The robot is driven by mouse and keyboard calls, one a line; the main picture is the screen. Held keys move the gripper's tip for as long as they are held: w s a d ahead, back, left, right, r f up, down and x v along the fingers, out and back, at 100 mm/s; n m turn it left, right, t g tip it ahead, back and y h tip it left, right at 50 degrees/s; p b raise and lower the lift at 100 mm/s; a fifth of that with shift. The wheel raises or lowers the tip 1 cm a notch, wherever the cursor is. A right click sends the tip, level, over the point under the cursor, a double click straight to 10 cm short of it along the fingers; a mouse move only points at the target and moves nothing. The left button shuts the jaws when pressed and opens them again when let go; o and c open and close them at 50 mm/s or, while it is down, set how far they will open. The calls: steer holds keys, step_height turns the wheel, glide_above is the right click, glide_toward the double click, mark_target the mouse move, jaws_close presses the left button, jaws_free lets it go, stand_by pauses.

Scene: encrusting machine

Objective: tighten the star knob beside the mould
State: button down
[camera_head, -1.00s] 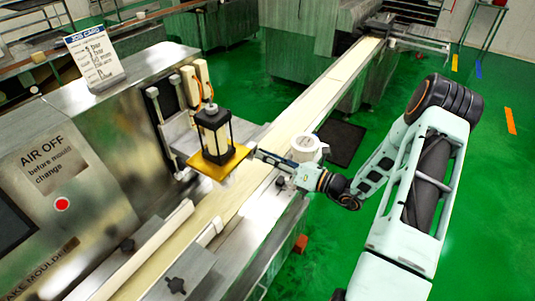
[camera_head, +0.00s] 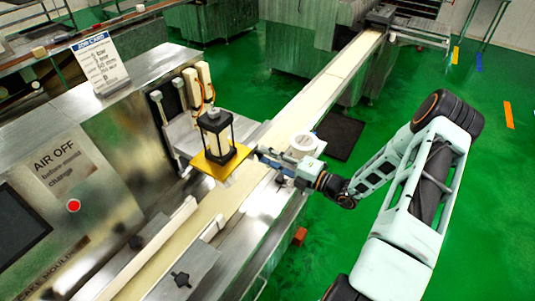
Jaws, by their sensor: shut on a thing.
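The mould (camera_head: 214,136) is a black-framed unit with pale sides, standing on a yellow plate (camera_head: 213,167) above the belt. My gripper (camera_head: 260,152) reaches in from the right, with its fingertips just beside the right corner of the yellow plate. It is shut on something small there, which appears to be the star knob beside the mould. The fingers hide the knob, so its shape and how far it is turned cannot be seen.
The pale conveyor belt (camera_head: 330,78) runs diagonally under the mould. Another dark star-shaped knob (camera_head: 181,279) sits on the front plate. A job card (camera_head: 101,63) stands on the machine. Green floor is open at right.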

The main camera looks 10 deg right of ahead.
steer(key=shift+m+p, duration=0.75)
steer(key=shift+m, duration=2.85)
steer(key=c, duration=1.6)
jaws_free()
steer(key=v, duration=1.2)
